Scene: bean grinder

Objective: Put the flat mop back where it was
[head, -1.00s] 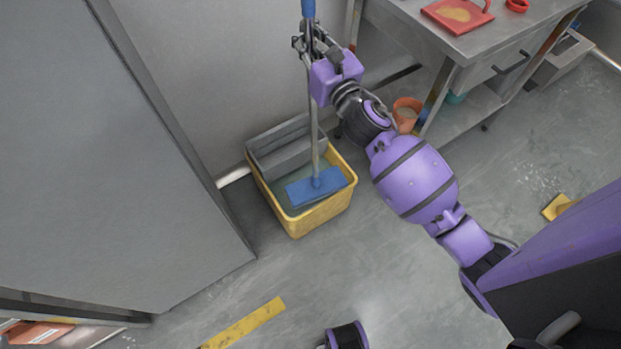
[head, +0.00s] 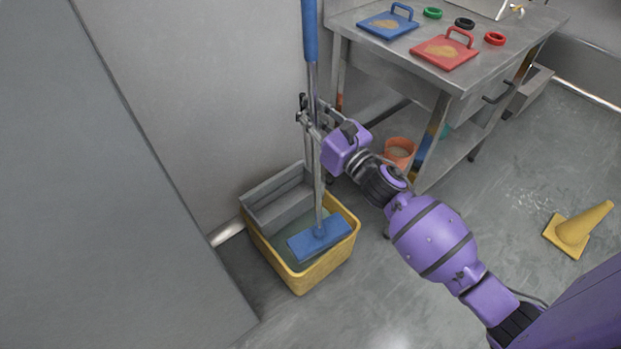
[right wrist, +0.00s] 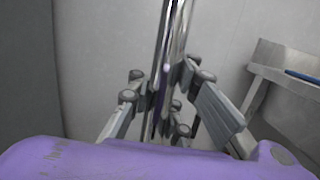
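The flat mop has a blue flat head (head: 320,238), a long metal pole and a blue grip (head: 310,30) at its top. It stands nearly upright, its head over the yellow bucket (head: 300,282), inside the rim as seen from above. Whether the head touches the water or bottom, I cannot tell. My right gripper (head: 311,122) is shut on the pole below the blue grip. In the right wrist view the shiny pole (right wrist: 172,45) runs between the fingers. My left gripper is not in view.
A grey wringer (head: 280,200) sits at the bucket's back. A large grey panel (head: 110,200) stands at the left. An orange pot (head: 399,152) sits below. A yellow cone (head: 575,230) stands on the floor.

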